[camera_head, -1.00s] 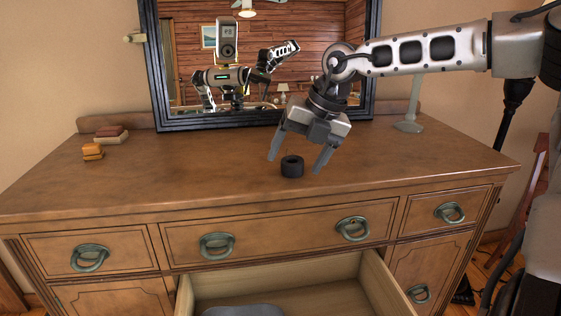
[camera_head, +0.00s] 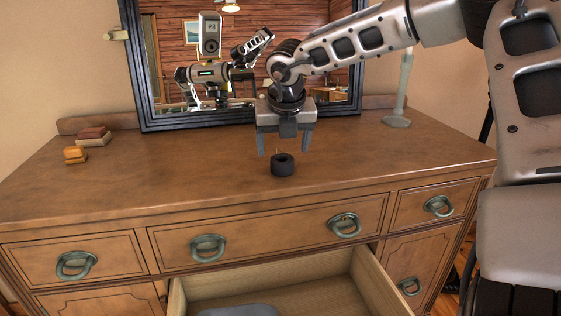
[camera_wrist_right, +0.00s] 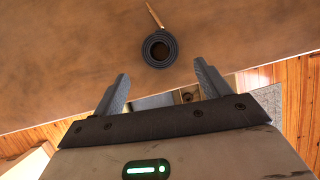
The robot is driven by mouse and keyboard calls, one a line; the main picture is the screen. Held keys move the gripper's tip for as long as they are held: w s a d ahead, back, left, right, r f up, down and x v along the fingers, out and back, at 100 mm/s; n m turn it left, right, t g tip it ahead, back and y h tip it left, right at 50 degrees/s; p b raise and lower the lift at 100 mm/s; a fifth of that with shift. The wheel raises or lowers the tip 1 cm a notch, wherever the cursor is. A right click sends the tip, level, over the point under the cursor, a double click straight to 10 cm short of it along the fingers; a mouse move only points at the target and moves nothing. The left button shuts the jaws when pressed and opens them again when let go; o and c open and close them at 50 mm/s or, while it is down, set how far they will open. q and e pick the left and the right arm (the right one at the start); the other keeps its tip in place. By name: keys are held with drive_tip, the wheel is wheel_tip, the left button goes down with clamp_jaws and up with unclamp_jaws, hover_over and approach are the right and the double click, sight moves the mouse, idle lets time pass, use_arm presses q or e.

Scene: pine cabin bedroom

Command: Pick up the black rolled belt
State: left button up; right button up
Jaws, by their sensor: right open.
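The black rolled belt (camera_head: 282,164) stands as a small coil on the brown dresser top, near the middle. In the right wrist view the coil (camera_wrist_right: 160,48) shows from above, with a thin tan strip at its far side. My right gripper (camera_head: 284,152) is open and empty, pointing down behind and above the coil, its fingers to either side in the picture. In the right wrist view the fingertips (camera_wrist_right: 158,78) point toward the coil, which lies just beyond them, apart from them. My left gripper is not in view.
The dresser top (camera_head: 180,175) is mostly clear. Small books (camera_head: 93,137) and an orange-brown stack (camera_head: 76,155) lie at the left. A mirror (camera_head: 165,100) stands behind, with a pale stand (camera_head: 398,120) at the right. An open drawer (camera_head: 300,280) juts out below, holding a grey item (camera_head: 238,311).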

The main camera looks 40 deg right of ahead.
sight(282, 159)
drive_tip(key=shift+w+d+f, duration=0.25)
drive_tip(key=shift+f, duration=0.3)
drive_tip(key=p+x, duration=0.1)
drive_tip(key=x, duration=0.2)
drive_tip(key=shift+w+d+f, duration=0.2)
drive_tip(key=shift+w, duration=0.05)
drive_tip(key=shift+w+f, duration=0.15)
drive_tip(key=shift+f, duration=0.1)
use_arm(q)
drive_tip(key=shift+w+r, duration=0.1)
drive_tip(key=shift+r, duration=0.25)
use_arm(e)
drive_tip(key=c, duration=1.2)
drive_tip(key=shift+r, duration=0.1)
